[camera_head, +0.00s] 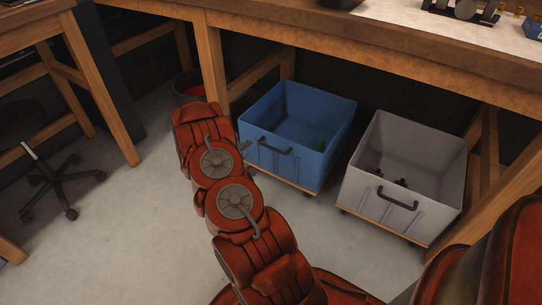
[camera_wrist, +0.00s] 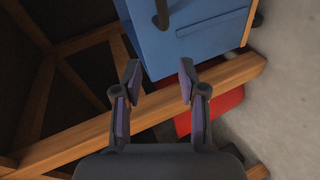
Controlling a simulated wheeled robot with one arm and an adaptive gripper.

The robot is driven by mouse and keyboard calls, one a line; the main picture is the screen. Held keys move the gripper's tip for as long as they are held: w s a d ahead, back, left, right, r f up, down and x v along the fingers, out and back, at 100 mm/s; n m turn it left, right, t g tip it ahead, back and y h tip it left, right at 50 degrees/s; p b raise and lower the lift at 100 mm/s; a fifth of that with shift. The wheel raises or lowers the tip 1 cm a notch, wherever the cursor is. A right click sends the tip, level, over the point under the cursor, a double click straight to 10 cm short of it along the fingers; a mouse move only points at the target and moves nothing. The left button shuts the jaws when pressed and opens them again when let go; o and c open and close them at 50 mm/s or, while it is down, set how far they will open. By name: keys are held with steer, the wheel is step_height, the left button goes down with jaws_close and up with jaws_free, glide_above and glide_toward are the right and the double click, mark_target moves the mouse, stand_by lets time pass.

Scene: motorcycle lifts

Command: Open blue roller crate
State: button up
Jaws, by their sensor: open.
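The blue roller crate (camera_head: 300,168) stands on the floor under the workbench, open at the top, with a dark bar handle (camera_head: 275,148) on its front wall. In the head view my red arm hides most of the gripper, just left of the crate's front.
A grey roller crate (camera_head: 400,203) with dark contents stands right of the blue one. The wooden workbench (camera_head: 400,58) overhangs both, with a leg (camera_head: 211,62) left of the blue crate. A bin (camera_head: 188,86) stands behind my arm. Floor in front is clear.

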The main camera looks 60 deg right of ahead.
steer(key=g+h+b, duration=0.2)
glide_toward(271, 147)
steer(key=d+f, duration=0.1)
steer(key=d, duration=0.1)
steer(key=shift+n, duration=0.3)
steer(key=shift+b+x, duration=0.65)
steer(key=shift+x, duration=3.45)
jaws_close()
